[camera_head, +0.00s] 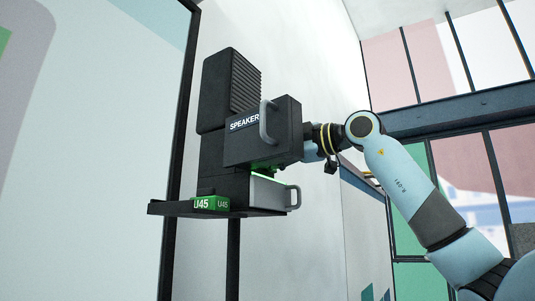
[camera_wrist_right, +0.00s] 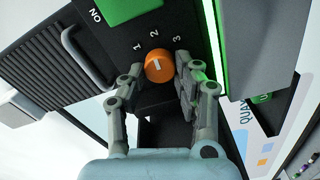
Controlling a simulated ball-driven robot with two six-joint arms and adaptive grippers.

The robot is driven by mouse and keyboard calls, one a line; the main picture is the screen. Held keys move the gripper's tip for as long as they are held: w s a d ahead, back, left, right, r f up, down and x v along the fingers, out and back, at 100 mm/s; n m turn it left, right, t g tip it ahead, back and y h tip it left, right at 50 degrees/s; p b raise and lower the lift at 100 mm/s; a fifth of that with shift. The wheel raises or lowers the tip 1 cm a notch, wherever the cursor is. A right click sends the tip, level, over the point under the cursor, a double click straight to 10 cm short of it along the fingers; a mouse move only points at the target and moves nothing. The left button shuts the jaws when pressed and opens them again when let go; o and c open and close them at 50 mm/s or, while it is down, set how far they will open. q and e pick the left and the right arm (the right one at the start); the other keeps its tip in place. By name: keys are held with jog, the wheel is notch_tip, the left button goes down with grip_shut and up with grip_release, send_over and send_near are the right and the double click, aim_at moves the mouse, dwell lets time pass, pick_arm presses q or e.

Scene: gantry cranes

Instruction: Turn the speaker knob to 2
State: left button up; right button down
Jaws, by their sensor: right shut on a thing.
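The black speaker box (camera_head: 262,132), labelled SPEAKER, stands on a dark shelf in the head view. In the right wrist view its panel carries an orange round knob (camera_wrist_right: 159,65) with a short white mark on its face. The numbers 1, 2 and 3 stand in an arc beyond the knob, with 2 in the middle. The mark appears to point roughly toward 2, but its exact alignment is hard to tell. My right gripper (camera_wrist_right: 158,82) has a finger on each side of the knob and is shut on it. In the head view the box hides its fingers. My left gripper is not in view.
A green button (camera_wrist_right: 128,8) beside the word ON is on the same panel. The box has a grey handle (camera_head: 266,122). Below are a lighter box with a handle (camera_head: 294,197) and the shelf (camera_head: 175,209) with a green U45 tag (camera_head: 208,203).

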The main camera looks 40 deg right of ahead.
jog(key=shift+m, duration=0.6)
jog(key=c, duration=0.9)
grip_release()
jog(key=shift+d, duration=0.1)
jog(key=shift+c, duration=0.2)
jog(key=shift+s, duration=0.1)
jog(key=v, duration=0.7)
jog(key=shift+s, duration=0.1)
jog(key=shift+d+f, duration=0.1)
